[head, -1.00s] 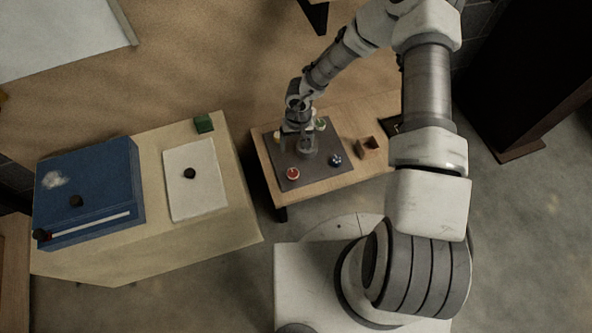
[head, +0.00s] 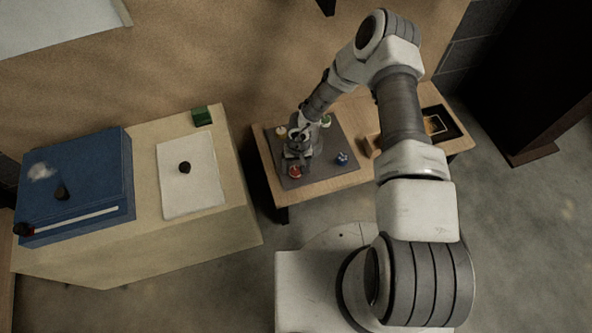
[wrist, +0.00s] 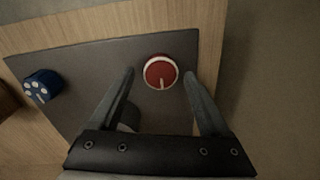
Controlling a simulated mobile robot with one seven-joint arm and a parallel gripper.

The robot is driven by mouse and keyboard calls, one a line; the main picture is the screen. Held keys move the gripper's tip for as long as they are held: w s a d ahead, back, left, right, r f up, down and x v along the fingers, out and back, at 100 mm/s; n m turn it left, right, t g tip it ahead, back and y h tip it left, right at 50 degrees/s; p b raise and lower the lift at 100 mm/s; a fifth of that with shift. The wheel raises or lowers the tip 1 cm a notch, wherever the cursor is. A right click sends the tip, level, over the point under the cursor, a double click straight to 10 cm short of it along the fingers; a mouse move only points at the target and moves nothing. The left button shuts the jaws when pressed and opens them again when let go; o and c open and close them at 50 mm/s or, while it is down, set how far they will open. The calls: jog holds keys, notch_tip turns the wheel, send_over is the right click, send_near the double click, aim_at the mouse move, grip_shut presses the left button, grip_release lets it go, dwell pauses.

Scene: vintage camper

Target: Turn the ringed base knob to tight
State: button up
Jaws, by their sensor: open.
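The red knob (head: 295,172) sits near the front edge of the dark plate (head: 348,175) on the small wooden table. In the wrist view the red knob (wrist: 161,65) has a white ring around its top and a white pointer line toward my gripper. My gripper (head: 296,160) is over the plate, close to the red knob. In the wrist view my gripper (wrist: 159,74) is open, with one finger on each side of the red knob and nothing held. I cannot tell whether the fingers touch it. A dark round post is partly hidden behind the left finger.
A blue knob with white dots (head: 342,158) is on the plate; it shows in the wrist view (wrist: 41,86). A yellowish knob (head: 281,131) and a green one (head: 326,121) are at the back. A wooden block (head: 372,146) and dark tray (head: 449,134) lie right.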

jog(key=shift+f, duration=0.35)
grip_shut()
